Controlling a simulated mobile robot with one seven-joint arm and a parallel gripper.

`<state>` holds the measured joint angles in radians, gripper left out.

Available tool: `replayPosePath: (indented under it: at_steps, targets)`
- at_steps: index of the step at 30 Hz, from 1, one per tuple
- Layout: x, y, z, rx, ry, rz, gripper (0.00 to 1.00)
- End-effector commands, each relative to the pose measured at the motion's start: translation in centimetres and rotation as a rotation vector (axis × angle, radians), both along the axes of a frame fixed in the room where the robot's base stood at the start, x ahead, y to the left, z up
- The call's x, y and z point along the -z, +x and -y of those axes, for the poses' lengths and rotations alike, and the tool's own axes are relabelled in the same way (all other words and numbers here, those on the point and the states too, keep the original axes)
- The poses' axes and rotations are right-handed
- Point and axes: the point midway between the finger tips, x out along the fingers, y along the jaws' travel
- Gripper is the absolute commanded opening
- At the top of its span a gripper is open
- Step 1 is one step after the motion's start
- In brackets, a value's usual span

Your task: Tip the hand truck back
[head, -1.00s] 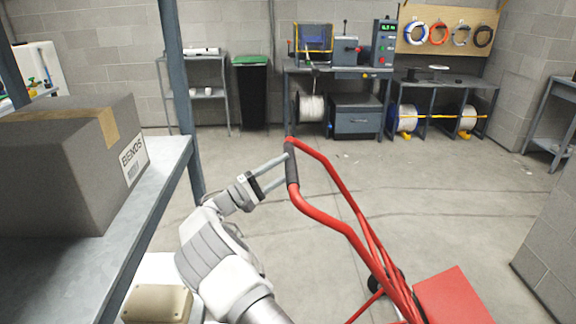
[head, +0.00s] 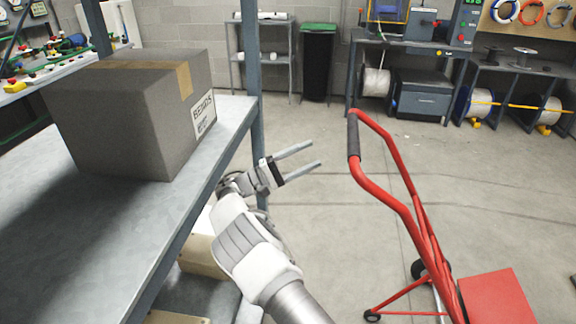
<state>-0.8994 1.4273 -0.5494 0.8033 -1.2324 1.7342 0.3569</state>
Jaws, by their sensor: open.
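The red hand truck (head: 412,215) stands on the floor at the right in the head view, its frame rising to a bent handle with a black grip (head: 353,137). A flat red part (head: 496,300) and dark wheels show low at the right; the bottom is cut off by the picture edge. My gripper (head: 306,156) is left of the grip, its two parallel fingers spread and pointing right. A clear gap lies between the fingertips and the grip, with nothing between the fingers.
A metal shelf (head: 95,235) with a grey box labelled BENDS (head: 130,110) stands close on the left, its post just behind my gripper. A black bin with a green lid (head: 318,65) and workbenches with cable spools line the back wall. The middle floor is clear.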

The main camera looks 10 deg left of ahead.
Motion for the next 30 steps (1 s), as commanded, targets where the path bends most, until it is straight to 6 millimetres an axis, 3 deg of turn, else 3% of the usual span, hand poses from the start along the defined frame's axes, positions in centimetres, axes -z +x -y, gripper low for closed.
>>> replayPosePath:
  at_steps: [4, 10, 30]
  targets:
    - [1.3, -1.3, -2.8, -0.004, 0.001, 0.0, 0.69]
    - [1.9, -2.1, -4.4, -0.002, -0.001, 0.0, 0.69]
    - [2.0, -2.4, -4.9, -0.001, 0.0, 0.0, 0.69]
